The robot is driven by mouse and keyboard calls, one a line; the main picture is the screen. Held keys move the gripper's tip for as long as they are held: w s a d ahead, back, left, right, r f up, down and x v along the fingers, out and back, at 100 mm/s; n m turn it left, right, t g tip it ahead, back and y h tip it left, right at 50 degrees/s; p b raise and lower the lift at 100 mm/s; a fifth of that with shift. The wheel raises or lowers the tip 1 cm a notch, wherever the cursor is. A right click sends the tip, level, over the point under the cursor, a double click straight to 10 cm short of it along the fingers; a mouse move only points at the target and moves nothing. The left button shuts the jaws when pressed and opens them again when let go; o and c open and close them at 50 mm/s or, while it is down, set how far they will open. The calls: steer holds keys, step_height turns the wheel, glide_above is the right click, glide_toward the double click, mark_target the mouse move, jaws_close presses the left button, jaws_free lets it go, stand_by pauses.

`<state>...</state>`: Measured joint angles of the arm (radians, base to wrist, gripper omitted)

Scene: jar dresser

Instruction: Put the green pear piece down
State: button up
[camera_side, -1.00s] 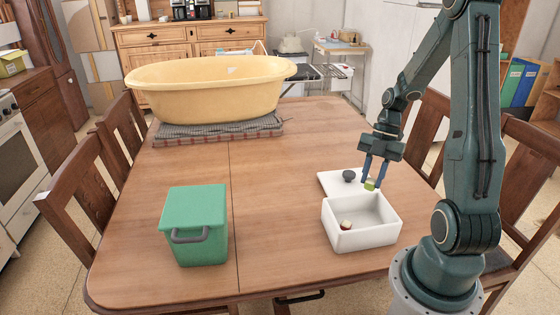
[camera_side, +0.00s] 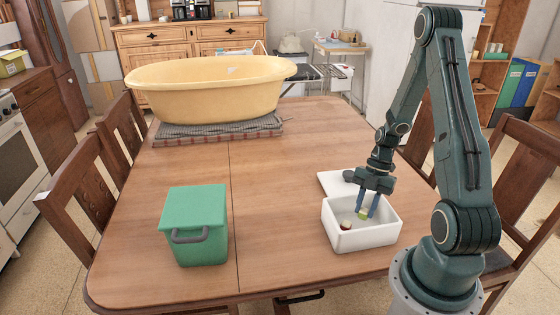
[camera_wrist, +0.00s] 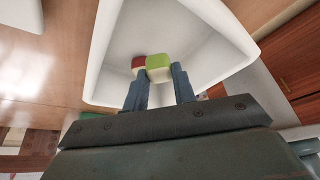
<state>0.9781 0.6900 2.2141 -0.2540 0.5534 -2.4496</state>
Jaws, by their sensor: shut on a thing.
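The green pear piece (camera_side: 364,215) is between the fingertips of my gripper (camera_side: 368,213), inside the white box (camera_side: 362,239). My gripper points down into the box and is shut on the piece. In the wrist view the green pear piece (camera_wrist: 158,66) shows just ahead of the fingertips (camera_wrist: 159,78), within the box walls (camera_wrist: 240,30). I cannot tell whether it touches the box floor.
A red and white piece (camera_side: 346,225) lies in the box, left of the pear piece. The box's white lid (camera_side: 332,183) with a dark knob lies behind it. A green bin (camera_side: 195,215) stands at left, and a yellow tub (camera_side: 210,90) at the back. The table's middle is clear.

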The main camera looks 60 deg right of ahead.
mark_target(366, 208)
steer(key=shift+f, duration=1.9)
steer(key=o, duration=0.9)
steer(key=shift+f, duration=0.15)
steer(key=shift+o, duration=0.2)
steer(key=shift+r, duration=0.2)
steer(key=v, duration=1.2)
